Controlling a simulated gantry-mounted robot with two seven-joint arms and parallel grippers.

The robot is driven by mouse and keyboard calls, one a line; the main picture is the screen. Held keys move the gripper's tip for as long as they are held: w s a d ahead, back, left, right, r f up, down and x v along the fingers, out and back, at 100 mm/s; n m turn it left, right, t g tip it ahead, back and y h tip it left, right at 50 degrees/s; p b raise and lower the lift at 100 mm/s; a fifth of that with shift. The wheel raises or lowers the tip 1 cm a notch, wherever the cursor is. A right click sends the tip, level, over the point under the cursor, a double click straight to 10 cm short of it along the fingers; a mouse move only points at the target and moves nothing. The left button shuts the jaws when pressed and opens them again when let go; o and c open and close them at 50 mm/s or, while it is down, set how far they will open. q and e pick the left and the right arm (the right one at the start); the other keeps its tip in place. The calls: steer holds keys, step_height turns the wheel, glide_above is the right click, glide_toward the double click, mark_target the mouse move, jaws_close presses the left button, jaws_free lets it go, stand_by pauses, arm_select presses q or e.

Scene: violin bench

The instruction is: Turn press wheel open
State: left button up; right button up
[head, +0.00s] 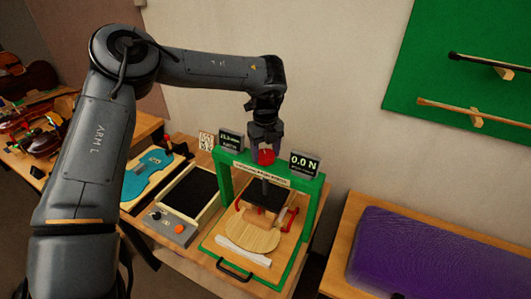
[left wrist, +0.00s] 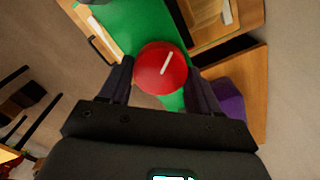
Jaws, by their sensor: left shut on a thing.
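The green press (head: 223,185) stands on the bench, with a small display at each top corner; the right one reads 0.0 N. Its red wheel (head: 266,157) sits on top of the crossbar. My left gripper (head: 265,146) reaches down over the wheel from above and is shut on it. In the left wrist view the round red wheel (left wrist: 161,69) with a pale line on its top lies between the two dark fingers of the left gripper (left wrist: 160,82). Below the crossbar, a dark plate (head: 266,193) sits over a wooden piece. My right gripper is not in view.
A round wooden plate (head: 252,233) and a white strip (head: 243,252) lie at the press's front. Left of it are a framed black pad (head: 190,192), a grey control box (head: 171,228) and a blue violin-shaped piece (head: 148,174). A purple cloth (head: 420,255) covers the right table.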

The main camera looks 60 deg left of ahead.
arm_select(q)
steer(key=n+b, duration=0.1)
steer(key=n, duration=0.5)
steer(key=shift+f+b, duration=0.1)
steer(key=shift+b, duration=0.2)
steer(key=shift+n+b, duration=0.45)
steer(key=shift+n, duration=1.45)
steer(key=o, duration=1.1)
steer(key=shift+c, duration=0.2)
